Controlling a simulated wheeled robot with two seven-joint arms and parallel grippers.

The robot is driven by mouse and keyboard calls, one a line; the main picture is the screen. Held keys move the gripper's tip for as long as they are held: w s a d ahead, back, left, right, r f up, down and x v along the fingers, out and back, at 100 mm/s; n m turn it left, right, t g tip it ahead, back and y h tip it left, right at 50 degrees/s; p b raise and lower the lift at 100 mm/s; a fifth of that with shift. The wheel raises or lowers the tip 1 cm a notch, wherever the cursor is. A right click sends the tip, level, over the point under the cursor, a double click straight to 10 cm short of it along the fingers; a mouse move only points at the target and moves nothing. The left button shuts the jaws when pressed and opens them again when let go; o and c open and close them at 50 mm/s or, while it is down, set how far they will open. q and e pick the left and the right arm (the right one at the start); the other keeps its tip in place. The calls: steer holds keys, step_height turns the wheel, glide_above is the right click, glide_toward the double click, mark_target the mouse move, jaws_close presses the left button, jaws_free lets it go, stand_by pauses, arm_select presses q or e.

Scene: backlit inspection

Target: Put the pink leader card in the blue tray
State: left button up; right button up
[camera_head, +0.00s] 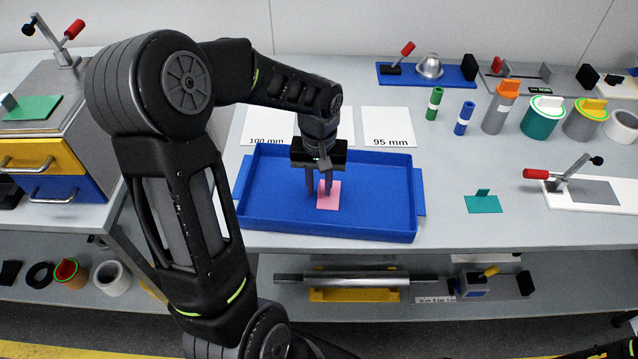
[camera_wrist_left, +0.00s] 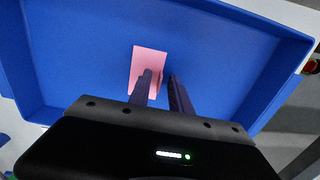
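The pink leader card (camera_head: 329,200) is inside the blue tray (camera_head: 375,224), near the middle, and looks flat on its floor. In the left wrist view the pink card (camera_wrist_left: 149,57) shows against the blue tray (camera_wrist_left: 235,60), partly hidden by a finger. My left gripper (camera_head: 319,192) points down into the tray right at the card. Its two fingers (camera_wrist_left: 160,78) stand apart with a visible gap, one overlapping the card and one beside it. Whether a fingertip touches the card is hard to tell. My right gripper is not in view.
White sheets, one marked 95 mm (camera_head: 388,127), lie behind the tray. A teal card with an upright tab (camera_head: 482,202) lies to the right. Green (camera_head: 434,104) and blue (camera_head: 464,118) cylinders stand behind it. A toggle clamp (camera_head: 565,183) sits at far right. Drawers (camera_head: 45,157) are at left.

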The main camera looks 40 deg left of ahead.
arm_select(q)
step_height(320, 180, up, 12)
steer(key=shift+r, duration=0.2)
